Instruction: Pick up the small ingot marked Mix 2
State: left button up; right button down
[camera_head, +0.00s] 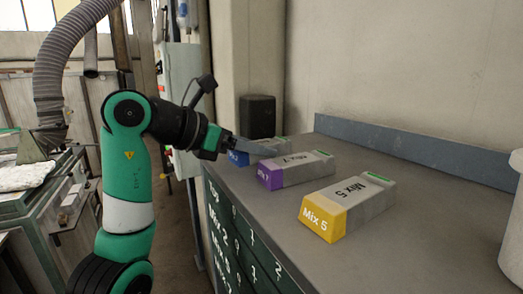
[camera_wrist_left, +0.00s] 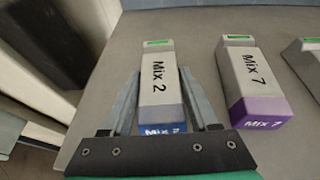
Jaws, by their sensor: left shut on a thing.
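The ingot marked Mix 2 (camera_wrist_left: 158,92) is grey with a blue end and lies on the grey bench top (camera_head: 263,215). In the left wrist view my left gripper (camera_wrist_left: 160,78) has one finger along each side of it and is shut on it. In the head view the blue end of the Mix 2 ingot (camera_head: 238,159) shows beyond the left gripper (camera_head: 262,149), which hides part of it. The ingot appears to rest on the bench. My right gripper is in neither view.
The purple-ended Mix 7 ingot (camera_head: 295,170) lies just right of Mix 2, with a gap between. The yellow-ended Mix 5 ingot (camera_head: 348,205) lies nearer. A low blue-grey ledge (camera_head: 420,155) runs along the wall. A white container (camera_head: 512,225) stands at the right edge.

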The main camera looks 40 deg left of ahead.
pick_arm(q)
grip_shut()
jog(key=shift+r, duration=0.15)
jog(key=shift+r, duration=0.55)
jog(key=s+d+r+b, duration=0.6)
jog(key=s+r, duration=0.5)
jog(key=s, duration=0.1)
jog(key=shift+s+r, duration=0.35)
jog(key=shift+r, duration=0.05)
